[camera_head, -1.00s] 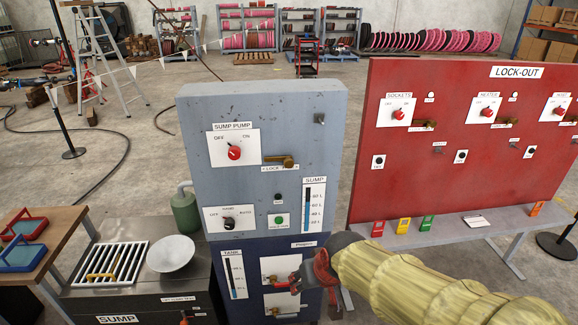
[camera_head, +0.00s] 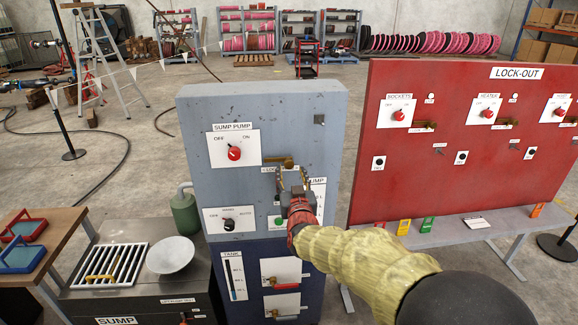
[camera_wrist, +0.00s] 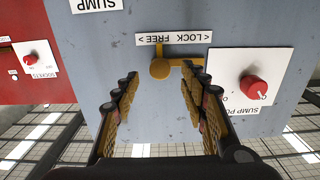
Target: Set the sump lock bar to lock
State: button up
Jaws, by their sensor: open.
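The sump lock bar (camera_head: 277,160) is a brass bar with a round hub on the grey panel (camera_head: 205,120), right of and slightly below the red sump pump knob (camera_head: 234,153). Its arm points left from the hub, toward the knob. In the wrist view, which is turned over, the lock bar (camera_wrist: 163,69) shows its arm pointing right, beside the lock/free label (camera_wrist: 174,38). My gripper (camera_head: 290,182) is just below the bar in the head view. In the wrist view my gripper (camera_wrist: 158,84) is open and empty, its fingers either side of the hub's line, seemingly short of it.
A black rotary switch (camera_head: 229,225) is lower left. The red lock-out board (camera_head: 455,160) stands to the right. The panel left of the lock bar holds the knob plate.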

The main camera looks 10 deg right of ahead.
aim_at(289, 166)
jog(key=w, duration=0.6)
jog(key=shift+d, duration=0.1)
jog(key=shift+c, duration=0.8)
grip_shut()
